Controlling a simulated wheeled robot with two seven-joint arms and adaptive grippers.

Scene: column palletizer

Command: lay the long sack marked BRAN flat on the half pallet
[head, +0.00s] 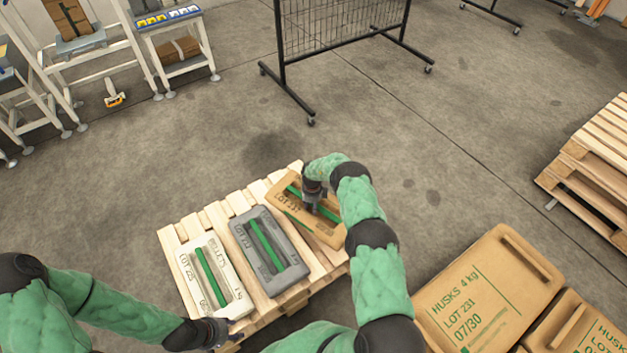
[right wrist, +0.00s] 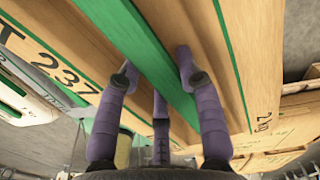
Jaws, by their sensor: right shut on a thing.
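The half pallet (head: 172,240) stands on the floor in front of me. A long tan sack (head: 329,232) with a green strap, marked LOT 237, is over its right end, turned differently from its neighbours. Its product word is hidden. My right gripper (head: 312,206) is shut on its green strap. In the right wrist view the purple fingers (right wrist: 158,85) are on both sides of the strap (right wrist: 135,50). I cannot tell whether the sack touches the boards. My left gripper (head: 222,335) is beside the pallet's front left corner; its finger opening is unclear.
A white sack (head: 228,296) and a grey sack (head: 285,281) lie side by side on the pallet. Tan HUSKS sacks (head: 487,290) are at lower right. Another wooden pallet (head: 590,150) stands at right, a wire rack (head: 340,30) behind. The floor between is clear.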

